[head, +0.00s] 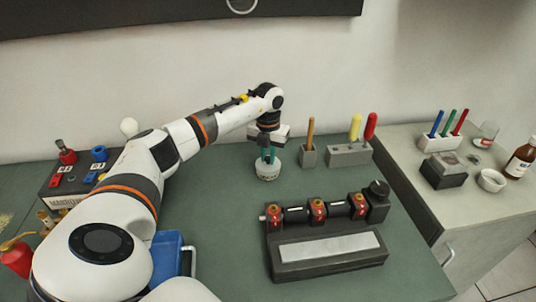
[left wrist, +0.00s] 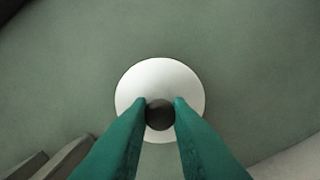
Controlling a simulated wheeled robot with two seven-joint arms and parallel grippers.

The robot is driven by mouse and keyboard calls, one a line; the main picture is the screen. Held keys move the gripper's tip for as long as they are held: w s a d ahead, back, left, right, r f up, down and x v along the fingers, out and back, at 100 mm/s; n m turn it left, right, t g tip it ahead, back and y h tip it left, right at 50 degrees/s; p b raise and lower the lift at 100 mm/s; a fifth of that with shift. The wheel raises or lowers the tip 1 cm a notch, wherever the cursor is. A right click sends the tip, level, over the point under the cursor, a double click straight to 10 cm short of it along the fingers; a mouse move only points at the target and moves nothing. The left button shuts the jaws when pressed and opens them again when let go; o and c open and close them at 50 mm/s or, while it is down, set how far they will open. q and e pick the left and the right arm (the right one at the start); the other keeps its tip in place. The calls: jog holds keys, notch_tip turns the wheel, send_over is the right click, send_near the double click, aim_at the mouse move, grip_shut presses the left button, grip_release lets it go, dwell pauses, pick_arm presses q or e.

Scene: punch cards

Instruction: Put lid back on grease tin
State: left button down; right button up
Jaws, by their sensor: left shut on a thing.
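The grease tin (head: 267,174) is a small, round, pale tin with a marked side, standing on the green bench top. My left gripper (head: 268,160) comes down over it with its teal fingers. In the left wrist view the fingers (left wrist: 160,104) are shut on the dark round knob of a white round lid (left wrist: 160,75). The lid hides whatever is under it in that view. In the head view the lid and tin are too small to tell whether they touch. My right gripper is not in view.
Grey holders with a wooden-handled tool (head: 311,132) and a yellow-handled tool (head: 355,127) stand right of the tin. A dark machine with red parts (head: 317,211) lies in front to the right. A blue tray (head: 167,257) is partly hidden by my arm.

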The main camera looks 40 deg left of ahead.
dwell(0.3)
pick_arm(q)
jog(key=c, duration=1.3)
grip_release()
jog(key=shift+o, duration=0.7)
jog(key=o, duration=0.4)
jog(key=shift+r+p, duration=2.75)
jog(key=shift+r, duration=0.75)
jog(key=shift+c, duration=0.2)
